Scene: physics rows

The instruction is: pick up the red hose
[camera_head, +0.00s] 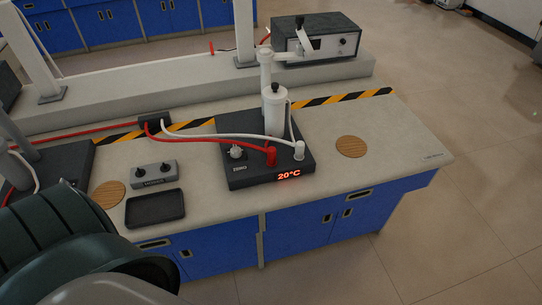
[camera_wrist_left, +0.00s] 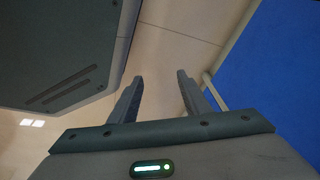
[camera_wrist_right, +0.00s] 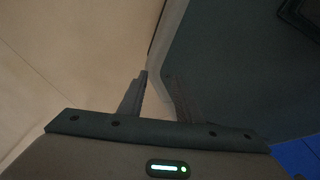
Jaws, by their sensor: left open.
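The red hose (camera_head: 205,137) runs in the head view from a small black block on the bench to a red fitting (camera_head: 271,157) on the front of the dark unit (camera_head: 242,176), whose display reads 20°C. A white hose (camera_head: 222,133) runs close beside it to a white fitting. My left gripper (camera_wrist_left: 161,85) is open and empty in its wrist view, with a blue panel to its right. My right gripper (camera_wrist_right: 158,82) has its fingers apart with nothing seen between them. Neither gripper shows in the head view, and the hose shows in neither wrist view.
A white cylinder (camera_head: 276,113) stands on the unit. A black tray (camera_head: 155,208), a small knob box (camera_head: 154,174) and two round cork mats (camera_head: 351,147) lie on the bench. My arm covers the lower left. The bench's right end is mostly clear.

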